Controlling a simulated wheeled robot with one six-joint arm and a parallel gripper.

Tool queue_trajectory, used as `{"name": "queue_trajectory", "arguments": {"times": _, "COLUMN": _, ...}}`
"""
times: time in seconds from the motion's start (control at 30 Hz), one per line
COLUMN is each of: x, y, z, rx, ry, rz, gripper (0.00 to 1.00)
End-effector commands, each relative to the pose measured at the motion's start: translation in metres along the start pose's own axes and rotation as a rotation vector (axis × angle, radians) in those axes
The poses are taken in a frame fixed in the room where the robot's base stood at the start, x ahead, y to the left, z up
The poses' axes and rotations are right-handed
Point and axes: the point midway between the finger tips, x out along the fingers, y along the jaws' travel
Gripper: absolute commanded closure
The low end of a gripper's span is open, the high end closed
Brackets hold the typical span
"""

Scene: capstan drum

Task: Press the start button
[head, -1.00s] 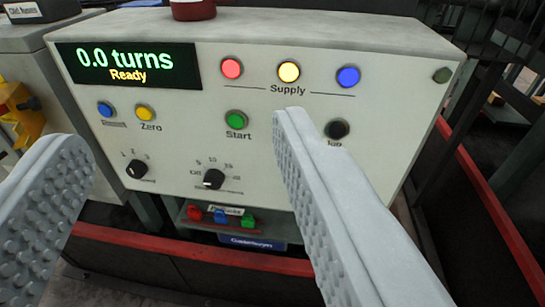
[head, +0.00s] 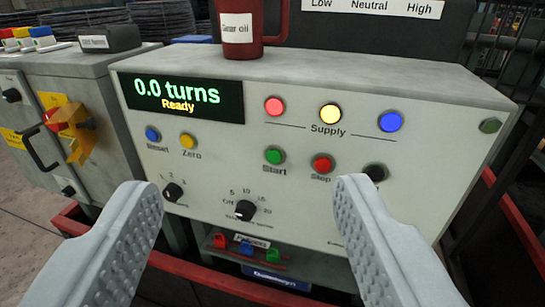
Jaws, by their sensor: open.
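The green Start button (head: 274,156) is on the pale front face of the control box (head: 420,150), with the label "Start" below it. The red Stop button (head: 322,163) is just right of it. The display (head: 183,100) reads "0.0 turns" and "Ready". My gripper (head: 255,200) is open and empty in front of the box. One finger is at the lower left and one at the lower right. The Start button shows between and above the fingertips, with no finger on it. The right finger hides a little of the panel near a black Jog knob.
Red, yellow and blue Supply lamps (head: 330,113) sit above Start. Blue and yellow buttons and two dials (head: 245,211) are at the left and below. A red Gear oil mug (head: 250,25) stands on top. A grey cabinet (head: 60,120) with a yellow switch is at the left.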

Motion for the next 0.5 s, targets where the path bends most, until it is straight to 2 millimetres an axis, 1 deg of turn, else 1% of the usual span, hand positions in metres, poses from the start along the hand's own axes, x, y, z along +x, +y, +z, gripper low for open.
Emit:
{"name": "queue_trajectory", "arguments": {"times": 0.07, "x": 0.0000, "y": 0.0000, "z": 0.0000, "rx": 0.000, "ry": 0.000, "rz": 0.000, "gripper": 0.42}}
{"name": "queue_trajectory", "arguments": {"times": 0.1, "x": 0.0000, "y": 0.0000, "z": 0.0000, "rx": 0.000, "ry": 0.000, "rz": 0.000, "gripper": 0.46}}
{"name": "queue_trajectory", "arguments": {"times": 0.17, "x": 0.0000, "y": 0.0000, "z": 0.0000, "rx": 0.000, "ry": 0.000, "rz": 0.000, "gripper": 0.57}}
{"name": "queue_trajectory", "arguments": {"times": 0.2, "x": 0.0000, "y": 0.0000, "z": 0.0000, "rx": 0.000, "ry": 0.000, "rz": 0.000, "gripper": 0.65}}
{"name": "queue_trajectory", "arguments": {"times": 0.37, "x": 0.0000, "y": 0.0000, "z": 0.0000, "rx": 0.000, "ry": 0.000, "rz": 0.000, "gripper": 0.97}}
{"name": "queue_trajectory", "arguments": {"times": 0.4, "x": 0.0000, "y": 0.0000, "z": 0.0000, "rx": 0.000, "ry": 0.000, "rz": 0.000, "gripper": 1.00}}
{"name": "queue_trajectory", "arguments": {"times": 0.5, "x": 0.0000, "y": 0.0000, "z": 0.0000, "rx": 0.000, "ry": 0.000, "rz": 0.000, "gripper": 1.00}}
